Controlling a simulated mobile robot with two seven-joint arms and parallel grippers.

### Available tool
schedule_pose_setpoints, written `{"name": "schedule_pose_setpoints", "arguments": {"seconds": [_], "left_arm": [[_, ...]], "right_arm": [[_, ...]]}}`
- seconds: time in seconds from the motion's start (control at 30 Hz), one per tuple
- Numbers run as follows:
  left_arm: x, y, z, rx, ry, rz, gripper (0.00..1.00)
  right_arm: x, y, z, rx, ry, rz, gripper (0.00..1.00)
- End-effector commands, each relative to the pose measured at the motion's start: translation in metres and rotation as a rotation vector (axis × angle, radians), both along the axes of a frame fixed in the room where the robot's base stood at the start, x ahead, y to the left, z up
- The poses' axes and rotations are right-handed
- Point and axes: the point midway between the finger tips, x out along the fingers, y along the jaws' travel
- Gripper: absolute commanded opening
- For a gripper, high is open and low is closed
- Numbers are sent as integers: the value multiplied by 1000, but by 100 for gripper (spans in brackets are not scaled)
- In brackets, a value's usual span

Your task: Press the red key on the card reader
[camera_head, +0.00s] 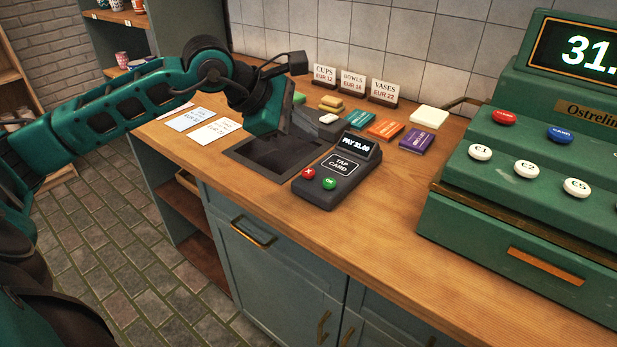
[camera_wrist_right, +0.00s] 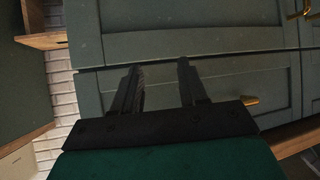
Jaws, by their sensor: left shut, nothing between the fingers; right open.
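The card reader (camera_head: 327,192) is a dark box on the wooden counter, its screen (camera_head: 356,144) reading "PAY 21.00". Its red key (camera_head: 308,173), marked with an X, is at the near left corner, beside the green OK key (camera_head: 329,183). My left gripper (camera_head: 316,146) is shut and empty, pointing down just behind and left of the reader, over a dark mat (camera_head: 262,160). The red key is in plain view, apart from the fingers. My right gripper (camera_wrist_right: 160,75) is open and empty in the right wrist view, in front of grey-green cabinet fronts.
A green cash register (camera_head: 520,215) stands on the right of the counter (camera_head: 385,215). White paper cards (camera_head: 215,131) lie left of the mat. The counter in front of the reader is clear.

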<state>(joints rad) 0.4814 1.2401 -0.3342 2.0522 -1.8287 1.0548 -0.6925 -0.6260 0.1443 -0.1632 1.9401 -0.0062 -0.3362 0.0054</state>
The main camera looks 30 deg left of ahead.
Motion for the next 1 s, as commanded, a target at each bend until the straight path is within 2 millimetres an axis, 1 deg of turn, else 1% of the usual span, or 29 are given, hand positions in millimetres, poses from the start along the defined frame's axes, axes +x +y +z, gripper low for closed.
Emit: {"name": "schedule_pose_setpoints", "arguments": {"seconds": [0.03,0.17,0.2,0.27,0.33,0.43,0.6,1.0], "left_arm": [[0,0,-14,0,2,0,0],[0,0,-33,-1,1,0,0],[0,0,-40,0,0,0,0],[0,0,-46,0,-1,1,0],[0,0,-51,0,-1,1,0],[0,0,-54,0,-1,1,0],[0,0,-53,0,-1,1,0],[0,0,-53,0,0,0,0]], "right_arm": [[0,1,-11,2,3,0,43],[-1,3,-22,6,15,3,43],[-1,5,-29,10,16,4,43],[0,9,-31,18,17,9,43],[3,14,-29,29,14,17,43],[8,18,-23,37,1,21,43],[11,18,-18,36,-4,22,43],[11,17,-19,32,-5,23,43]]}}
